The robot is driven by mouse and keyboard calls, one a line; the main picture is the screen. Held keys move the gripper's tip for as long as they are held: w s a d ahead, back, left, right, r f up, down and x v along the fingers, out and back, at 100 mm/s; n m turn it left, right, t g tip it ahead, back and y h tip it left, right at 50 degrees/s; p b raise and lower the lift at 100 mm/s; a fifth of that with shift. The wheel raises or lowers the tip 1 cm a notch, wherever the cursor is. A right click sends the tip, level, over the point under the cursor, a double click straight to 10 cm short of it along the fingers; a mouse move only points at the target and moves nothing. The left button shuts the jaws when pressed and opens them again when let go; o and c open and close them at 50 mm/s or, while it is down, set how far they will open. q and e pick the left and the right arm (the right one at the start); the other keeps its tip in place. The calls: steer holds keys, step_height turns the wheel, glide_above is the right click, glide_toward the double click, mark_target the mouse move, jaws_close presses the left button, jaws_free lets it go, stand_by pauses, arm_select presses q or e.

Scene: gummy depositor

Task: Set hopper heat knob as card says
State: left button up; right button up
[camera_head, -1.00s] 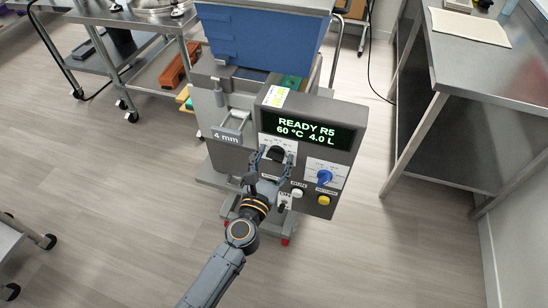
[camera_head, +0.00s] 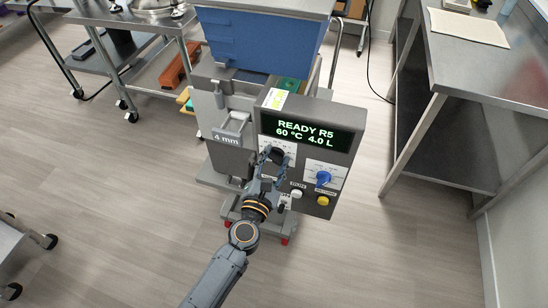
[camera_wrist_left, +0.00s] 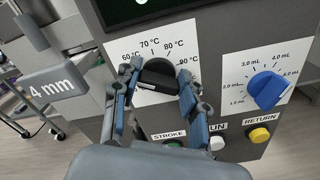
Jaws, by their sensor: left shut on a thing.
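The hopper heat knob (camera_wrist_left: 158,72) is black and sits on a white dial plate (camera_wrist_left: 122,46) marked 60 to 90 °C in the left wrist view. My left gripper (camera_wrist_left: 155,92) is shut on this knob, one finger at each side; its pointer direction is unclear. In the head view my left gripper (camera_head: 272,160) partly covers the knob (camera_head: 278,154). The display (camera_head: 304,131) reads READY R5, 60 °C, 4.0 L. My right gripper is out of view.
A blue volume knob (camera_wrist_left: 267,90) is right of the heat knob. Below are a white RUN button (camera_wrist_left: 216,143), a yellow RETURN button (camera_wrist_left: 259,135) and a partly hidden green STROKE button. A steel table (camera_head: 470,55) stands at the right.

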arm_select(q)
steer(key=m+p, duration=0.1)
steer(key=m, duration=0.6)
steer(key=shift+d+f+p, duration=0.1)
steer(key=shift+f+p, duration=0.05)
steer(key=shift+p, duration=0.25)
steer(key=m+p, duration=0.1)
steer(key=m, duration=0.3)
steer(key=m+p, duration=0.1)
steer(key=m, duration=0.3)
steer(key=shift+f, duration=0.2)
steer(key=m+p, duration=0.1)
steer(key=m, duration=0.5)
steer(key=shift+f+m, duration=0.15)
steer(key=shift+m, duration=0.25)
steer(key=m, duration=0.2)
steer(key=m+p, duration=0.1)
steer(key=m, duration=0.2)
steer(key=shift+a+f+m, duration=0.15)
steer(key=shift+a+m, duration=0.05)
steer(key=shift+m, duration=0.1)
steer(key=o, duration=1.2)
steer(key=shift+c, duration=0.2)
